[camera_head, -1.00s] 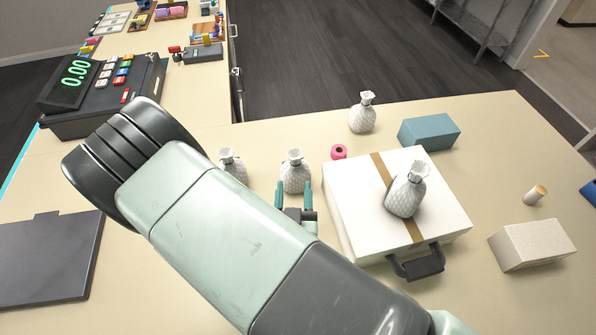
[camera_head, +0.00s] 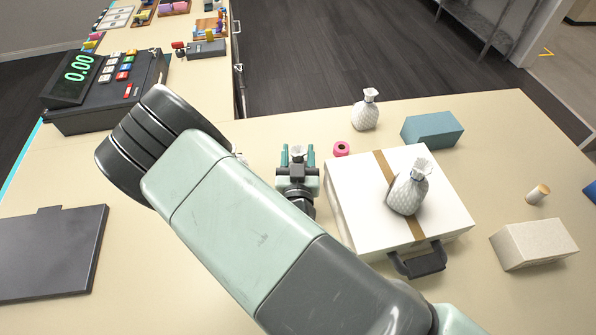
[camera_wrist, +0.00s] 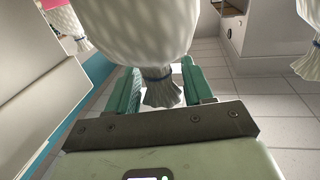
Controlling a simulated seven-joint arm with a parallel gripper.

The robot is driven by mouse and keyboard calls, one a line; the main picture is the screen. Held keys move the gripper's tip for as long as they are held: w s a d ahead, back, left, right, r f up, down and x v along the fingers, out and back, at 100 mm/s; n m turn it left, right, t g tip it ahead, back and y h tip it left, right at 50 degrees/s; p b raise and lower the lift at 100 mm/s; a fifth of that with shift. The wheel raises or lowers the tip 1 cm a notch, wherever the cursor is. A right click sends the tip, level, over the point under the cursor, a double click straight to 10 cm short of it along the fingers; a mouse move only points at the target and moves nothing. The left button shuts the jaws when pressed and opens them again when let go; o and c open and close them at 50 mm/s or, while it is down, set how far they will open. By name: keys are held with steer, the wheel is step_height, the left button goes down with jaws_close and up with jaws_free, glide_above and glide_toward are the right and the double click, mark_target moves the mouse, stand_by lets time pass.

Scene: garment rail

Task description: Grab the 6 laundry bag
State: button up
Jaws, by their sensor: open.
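Several white quilted laundry bags with tied, gathered necks show. One bag (camera_head: 297,151) is at my gripper (camera_head: 297,158); mostly its neck shows in the head view. In the wrist view its body (camera_wrist: 140,28) fills the top and its blue-tied neck (camera_wrist: 161,91) lies between my two green fingers. The fingers are apart on either side of the neck, and I cannot tell whether they touch it. Another bag (camera_head: 366,111) stands at the table's far edge. A third bag (camera_head: 409,189) leans on the white case. My arm hides most of one further left.
The white case (camera_head: 350,222) with a brown strap and dark handle is just right of my gripper. A pink roll (camera_head: 341,149), a blue box (camera_head: 432,130) and a pale box (camera_head: 533,244) stand on the beige table. A cash register (camera_head: 105,85) is back left.

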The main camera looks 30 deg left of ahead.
jaws_close()
steer(key=shift+r, duration=0.1)
stand_by(0.5)
